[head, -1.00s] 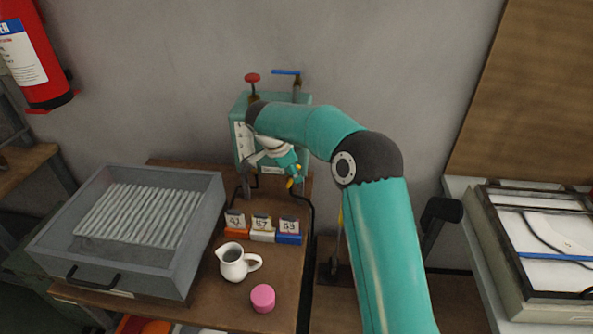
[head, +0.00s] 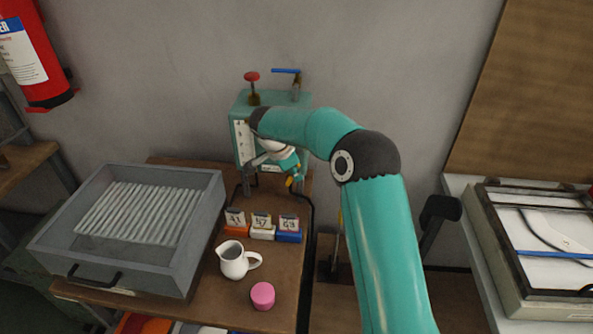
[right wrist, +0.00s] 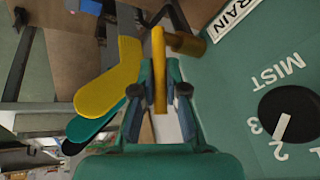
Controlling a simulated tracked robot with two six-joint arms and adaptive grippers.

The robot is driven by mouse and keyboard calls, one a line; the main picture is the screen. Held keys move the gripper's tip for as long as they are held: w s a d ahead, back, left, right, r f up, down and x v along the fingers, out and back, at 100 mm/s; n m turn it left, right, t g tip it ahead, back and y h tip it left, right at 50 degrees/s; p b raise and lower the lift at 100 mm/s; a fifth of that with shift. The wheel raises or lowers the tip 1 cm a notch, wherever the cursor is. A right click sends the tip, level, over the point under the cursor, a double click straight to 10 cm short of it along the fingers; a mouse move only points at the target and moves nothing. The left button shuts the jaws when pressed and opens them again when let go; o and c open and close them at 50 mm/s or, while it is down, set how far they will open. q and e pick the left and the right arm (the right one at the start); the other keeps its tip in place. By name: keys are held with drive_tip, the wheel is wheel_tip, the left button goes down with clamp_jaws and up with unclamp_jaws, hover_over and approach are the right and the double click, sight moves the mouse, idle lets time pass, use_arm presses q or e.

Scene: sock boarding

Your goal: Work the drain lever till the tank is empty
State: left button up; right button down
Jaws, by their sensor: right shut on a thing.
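The teal tank (head: 243,101) stands against the wall at the back of the wooden bench, partly hidden by my right arm. A white scale strip (head: 240,140) is on its front; I cannot read a level on it. In the right wrist view the yellow drain lever (right wrist: 158,50) sits between my right gripper's fingers (right wrist: 159,92), which are shut on it. The lever joins a brass fitting (right wrist: 187,43) beside a DRAIN label (right wrist: 234,14). In the head view my right gripper (head: 291,178) is low at the tank's front. My left gripper is not in view.
A black MIST dial (right wrist: 290,113) is on the teal panel. A grey ribbed tray (head: 205,235), numbered blocks (head: 262,228), a white jug (head: 233,262) and a pink cylinder (head: 262,296) occupy the bench.

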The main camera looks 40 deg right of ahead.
drive_tip(key=shift+d+r, duration=0.15)
drive_tip(key=shift+d, duration=0.2)
drive_tip(key=shift+a, duration=0.25)
drive_tip(key=shift+b, duration=0.3)
drive_tip(key=shift+s+d+f+m+t+y+b, duration=0.3)
drive_tip(key=shift+t+y+b, duration=0.5)
drive_tip(key=shift+b, duration=1.2)
drive_tip(key=shift+s+d+f+m+t+y+b, duration=0.25)
drive_tip(key=shift+t+y+b, duration=0.55)
drive_tip(key=shift+b, duration=1.15)
drive_tip(key=shift+s+d+f+m+t+y+b, duration=0.3)
drive_tip(key=shift+t+b, duration=0.8)
drive_tip(key=shift+b, duration=0.9)
drive_tip(key=shift+a, duration=0.15)
drive_tip(key=c, duration=1.4)
unclamp_jaws()
drive_tip(key=shift+o, duration=1)
drive_tip(key=shift+f, duration=0.15)
